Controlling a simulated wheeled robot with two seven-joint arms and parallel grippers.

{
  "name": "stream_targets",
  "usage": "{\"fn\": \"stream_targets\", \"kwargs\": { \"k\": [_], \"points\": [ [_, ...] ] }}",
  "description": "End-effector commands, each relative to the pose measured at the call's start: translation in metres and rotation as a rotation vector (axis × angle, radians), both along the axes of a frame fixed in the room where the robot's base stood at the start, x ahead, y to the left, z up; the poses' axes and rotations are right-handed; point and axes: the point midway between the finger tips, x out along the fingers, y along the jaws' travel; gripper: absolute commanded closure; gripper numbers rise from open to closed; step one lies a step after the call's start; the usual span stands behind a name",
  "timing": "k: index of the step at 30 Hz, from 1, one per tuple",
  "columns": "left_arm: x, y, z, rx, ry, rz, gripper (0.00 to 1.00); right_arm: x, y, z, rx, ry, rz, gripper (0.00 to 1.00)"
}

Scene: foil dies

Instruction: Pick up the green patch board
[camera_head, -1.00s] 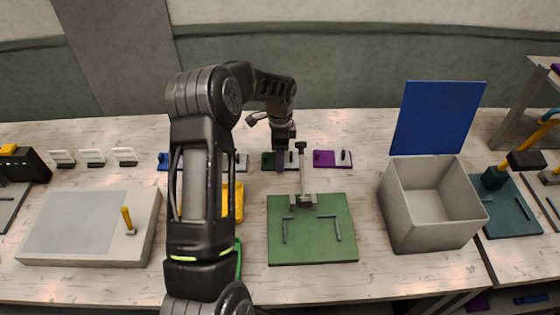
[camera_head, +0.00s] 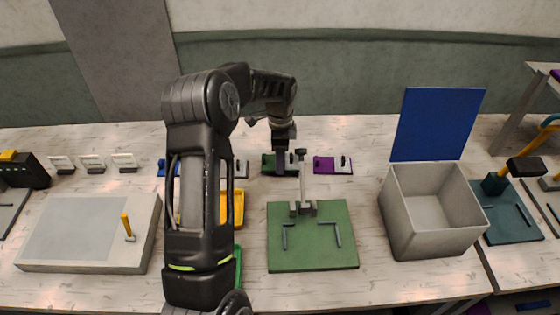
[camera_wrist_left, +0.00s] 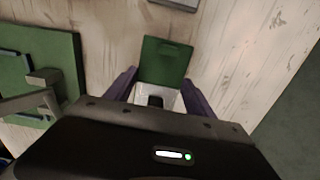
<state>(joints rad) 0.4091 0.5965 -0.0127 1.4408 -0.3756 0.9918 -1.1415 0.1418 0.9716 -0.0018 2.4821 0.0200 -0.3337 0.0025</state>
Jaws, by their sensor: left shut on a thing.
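The green patch board (camera_head: 268,164) lies in the row at the back of the table, with my left gripper (camera_head: 281,168) over it. In the left wrist view the board (camera_wrist_left: 163,62) shows a green part and a white part with a dark peg. My left gripper (camera_wrist_left: 158,88) is shut on it, one finger on each side. I cannot tell any gap between the board and the table. My right gripper is not in view.
A purple board (camera_head: 333,166) lies just right of the green one. A green press base (camera_head: 312,257) with an upright lever stands in front. A grey open box (camera_head: 432,235) with a blue panel is at right, a pale slab (camera_head: 145,235) at left.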

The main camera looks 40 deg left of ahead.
Motion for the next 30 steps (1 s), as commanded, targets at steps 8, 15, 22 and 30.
{"fn": "stream_targets", "kwargs": {
  "k": [8, 15, 22, 30],
  "points": [
    [0.002, 0.0, 0.062, 0.001, -0.008, 0.001, 0.77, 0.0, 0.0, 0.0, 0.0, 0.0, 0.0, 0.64],
    [0.001, 0.0, 0.118, 0.001, -0.005, 0.0, 0.77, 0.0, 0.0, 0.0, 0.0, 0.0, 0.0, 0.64],
    [0.001, 0.0, 0.15, 0.001, -0.003, 0.0, 0.77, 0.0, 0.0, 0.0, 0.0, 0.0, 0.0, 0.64],
    [0.0, 0.0, 0.158, 0.0, -0.001, 0.0, 0.77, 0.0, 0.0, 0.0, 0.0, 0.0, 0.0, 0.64]
  ]
}}
